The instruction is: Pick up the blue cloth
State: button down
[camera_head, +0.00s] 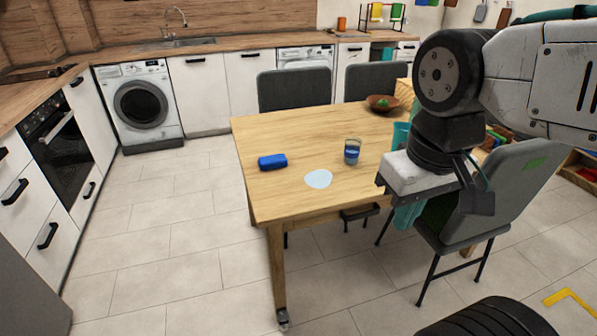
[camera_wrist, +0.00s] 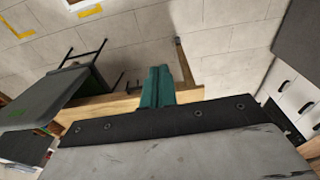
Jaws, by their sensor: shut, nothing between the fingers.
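A small bright blue bundle (camera_head: 272,161), which looks like the blue cloth folded into a block, lies near the left edge of the wooden table (camera_head: 300,130). My gripper (camera_head: 403,222) hangs on the right of the head view, beside the table's right side and well apart from the cloth. Its teal fingers show in the wrist view (camera_wrist: 157,73), pressed together and empty, above the floor and a table edge. The wrist view does not show the cloth.
A glass of blue liquid (camera_head: 352,151) and a pale blue flat patch (camera_head: 318,179) are right of the cloth. A brown bowl (camera_head: 382,104) stands farther back. Grey chairs (camera_head: 294,88) flank the table; one (camera_head: 500,195) is close to my arm. Floor left of the table is clear.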

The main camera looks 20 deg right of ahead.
aim_at(277, 160)
jog(key=k, duration=0.6)
jog(key=z, duration=0.6)
jog(key=i, duration=1.4)
jog(key=u, duration=0.75)
jog(key=i, duration=0.55)
jog(key=u, duration=0.55)
